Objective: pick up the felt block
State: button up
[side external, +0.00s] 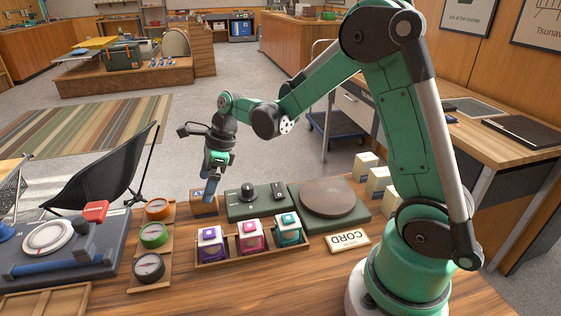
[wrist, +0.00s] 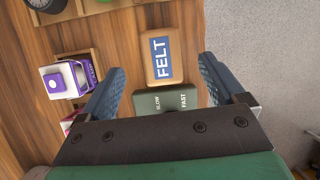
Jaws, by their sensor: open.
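The felt block (wrist: 162,42) is a tan block with a blue label reading FELT. In the wrist view it lies on the wooden table, ahead of and between my gripper's fingers. My gripper (wrist: 168,88) is open, with blue fingers on either side and nothing between them touching. In the side external view my gripper (side external: 209,190) points down above the table, over the block (side external: 204,208), which is partly hidden by the fingers.
A green machine base (side external: 258,205) with a knob and a round brown platter (side external: 328,198) stands right beside the block. A wooden tray (side external: 250,255) of several small boxes sits in front. A holder with round spools (side external: 152,240) is to the left.

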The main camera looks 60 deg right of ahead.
aim_at(199, 193)
jog(key=shift+w+a+f, duration=0.1)
jog(key=shift+w+f, duration=0.15)
jog(key=shift+f, duration=0.4)
jog(key=shift+x, duration=2.25)
grip_shut()
jog(key=shift+r, duration=0.15)
notch_tip(199, 193, up, 20)
